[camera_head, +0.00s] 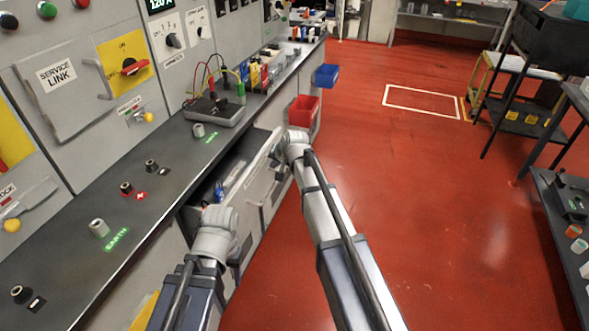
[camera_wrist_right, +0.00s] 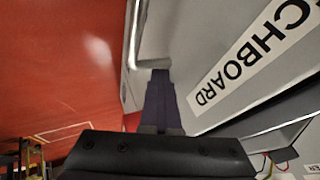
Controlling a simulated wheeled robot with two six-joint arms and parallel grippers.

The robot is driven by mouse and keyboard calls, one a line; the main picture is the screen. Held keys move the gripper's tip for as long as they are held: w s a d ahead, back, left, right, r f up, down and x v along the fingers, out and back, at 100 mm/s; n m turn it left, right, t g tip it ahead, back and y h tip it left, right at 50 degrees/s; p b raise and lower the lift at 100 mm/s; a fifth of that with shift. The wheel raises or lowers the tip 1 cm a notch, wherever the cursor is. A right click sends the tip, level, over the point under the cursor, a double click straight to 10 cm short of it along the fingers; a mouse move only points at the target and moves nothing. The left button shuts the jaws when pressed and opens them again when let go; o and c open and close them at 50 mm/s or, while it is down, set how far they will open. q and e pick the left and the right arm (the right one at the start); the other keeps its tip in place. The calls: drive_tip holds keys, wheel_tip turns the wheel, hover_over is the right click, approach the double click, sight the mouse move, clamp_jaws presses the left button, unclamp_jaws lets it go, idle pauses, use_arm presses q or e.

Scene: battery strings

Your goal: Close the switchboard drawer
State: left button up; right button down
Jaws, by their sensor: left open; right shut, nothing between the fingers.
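The grey switchboard drawer (camera_head: 256,187) stands open below the dark counter, pulled out toward the aisle. Blue and pale items show inside it, partly hidden by my left wrist. In the right wrist view its front (camera_wrist_right: 190,45) carries a label ending in "CHBOARD" and a pale bar handle (camera_wrist_right: 132,40). My right gripper (camera_wrist_right: 158,95) is shut and empty, close to the front beside the handle; contact cannot be told. In the head view my right gripper (camera_head: 283,150) is at the drawer's far end. My left gripper (camera_head: 212,211) is at its near end, open, fingers mostly hidden.
The counter (camera_head: 165,190) carries knobs and a grey test box (camera_head: 215,110) with leads. A red bin (camera_head: 303,110) and a blue bin (camera_head: 327,75) hang beyond the drawer. The red floor to the right is open, with a black stand (camera_head: 515,100) further back.

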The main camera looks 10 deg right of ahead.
sight(260, 154)
drive_tip(key=w+a, duration=0.7)
drive_tip(key=a, duration=0.3)
drive_tip(key=shift+a+r, duration=0.1)
drive_tip(key=shift+a, duration=0.1)
drive_tip(key=s+d+r+p, duration=0.4)
drive_tip(key=s+r+p, duration=0.1)
drive_tip(key=s+d+r+p, duration=0.1)
drive_tip(key=s+r+p, duration=0.2)
drive_tip(key=shift+s+d, duration=0.2)
drive_tip(key=shift+d, duration=0.2)
use_arm(q)
wheel_tip(260, 154, up, 8)
drive_tip(key=d, duration=0.1)
use_arm(e)
drive_tip(key=shift+f, duration=0.1)
use_arm(q)
drive_tip(key=shift+d, duration=0.1)
